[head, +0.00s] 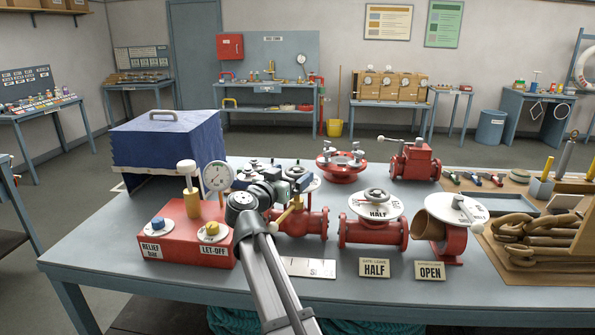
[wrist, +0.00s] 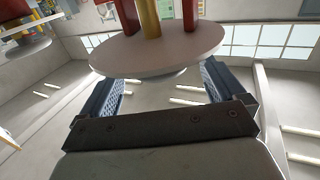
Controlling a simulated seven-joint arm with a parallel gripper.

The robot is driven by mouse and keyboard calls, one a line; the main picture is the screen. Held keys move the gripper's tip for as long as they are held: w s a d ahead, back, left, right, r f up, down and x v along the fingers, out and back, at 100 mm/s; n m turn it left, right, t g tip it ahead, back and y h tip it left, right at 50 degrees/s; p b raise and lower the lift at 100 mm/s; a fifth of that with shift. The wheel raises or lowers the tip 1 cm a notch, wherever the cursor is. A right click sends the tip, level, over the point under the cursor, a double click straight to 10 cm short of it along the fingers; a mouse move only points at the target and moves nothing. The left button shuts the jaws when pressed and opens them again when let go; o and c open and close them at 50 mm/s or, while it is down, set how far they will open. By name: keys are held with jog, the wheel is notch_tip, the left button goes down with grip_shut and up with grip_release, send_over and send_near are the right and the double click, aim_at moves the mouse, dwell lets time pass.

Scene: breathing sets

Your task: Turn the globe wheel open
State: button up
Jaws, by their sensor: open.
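The globe valve (head: 314,222) is the red flanged valve with a brass stem at mid table, partly hidden by my arm in the head view. Its round white plate (head: 313,184) shows only in part behind my gripper (head: 290,180), and its handwheel is not clearly visible. In the wrist view, a pale disc (wrist: 160,55) is seen from below, with a yellow stem and red posts at its middle. My gripper is open, with its dark fingers (wrist: 160,72) apart near the disc's two sides. I cannot tell whether they touch it.
A gate valve (head: 373,235) with a HALF card stands right of the globe valve, then another valve (head: 453,240) with an OPEN card. A red relief box (head: 186,243) with a gauge (head: 217,176) is close on the left. A blue case (head: 165,148) stands behind it.

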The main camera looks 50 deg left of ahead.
jog(key=v, duration=0.8)
jog(key=shift+s+d, duration=0.2)
jog(key=shift+s, duration=0.1)
jog(key=s+a+y, duration=0.1)
jog(key=s+a, duration=0.2)
jog(key=a, duration=0.1)
jog(key=m+t+h, duration=0.1)
jog(key=m+h, duration=0.3)
jog(key=h, duration=0.4)
send_near(306, 167)
jog(key=w, duration=0.7)
jog(key=shift+w+a+f, duration=0.15)
jog(key=shift+w+f, duration=0.15)
jog(key=shift+f, duration=0.05)
